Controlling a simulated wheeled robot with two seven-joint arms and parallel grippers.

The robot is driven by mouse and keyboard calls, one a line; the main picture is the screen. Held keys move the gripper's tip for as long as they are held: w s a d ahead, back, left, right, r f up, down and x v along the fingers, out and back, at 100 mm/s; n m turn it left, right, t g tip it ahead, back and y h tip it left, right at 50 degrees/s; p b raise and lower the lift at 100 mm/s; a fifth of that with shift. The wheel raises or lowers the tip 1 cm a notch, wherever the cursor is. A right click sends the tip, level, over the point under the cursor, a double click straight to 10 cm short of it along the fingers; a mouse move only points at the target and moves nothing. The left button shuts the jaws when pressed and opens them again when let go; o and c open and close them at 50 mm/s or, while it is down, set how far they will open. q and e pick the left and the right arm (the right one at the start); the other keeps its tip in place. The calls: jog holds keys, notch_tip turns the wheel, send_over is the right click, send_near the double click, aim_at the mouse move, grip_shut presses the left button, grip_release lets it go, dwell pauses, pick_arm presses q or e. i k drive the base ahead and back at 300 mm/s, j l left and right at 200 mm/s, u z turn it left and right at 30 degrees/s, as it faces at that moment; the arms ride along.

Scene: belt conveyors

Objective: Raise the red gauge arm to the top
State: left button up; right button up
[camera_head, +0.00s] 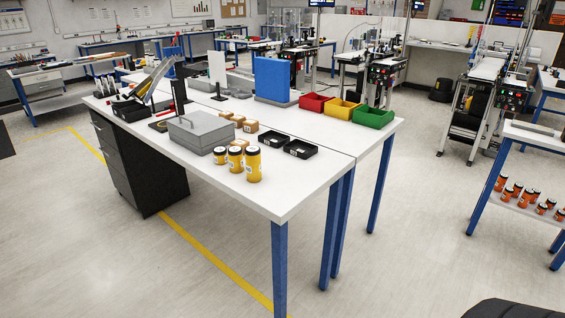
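A small red piece (172,107), which looks like the red gauge arm, shows low beside a dark upright stand (180,82) on the far left part of the white workbench (300,190). It is too small in the camera_head view to tell its exact position on the stand. Neither of my grippers is in view.
A grey box (200,133), yellow jars (253,166), black trays (300,149) and small cardboard boxes (250,126) stand on the bench. Red, yellow and green bins (373,119) stand at the back right. A shelf (540,140) stands at right.

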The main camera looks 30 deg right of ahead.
aim_at(171, 107)
jog(key=i+j+z, duration=0.2)
jog(key=z, duration=0.25)
jog(key=i+j+z, duration=0.1)
jog(key=j+z, duration=0.35)
jog(key=i+j+z, duration=0.1)
jog(key=j+z, duration=0.8)
jog(key=j, duration=0.8)
jog(key=k+j+z, duration=0.1)
jog(key=j, duration=0.65)
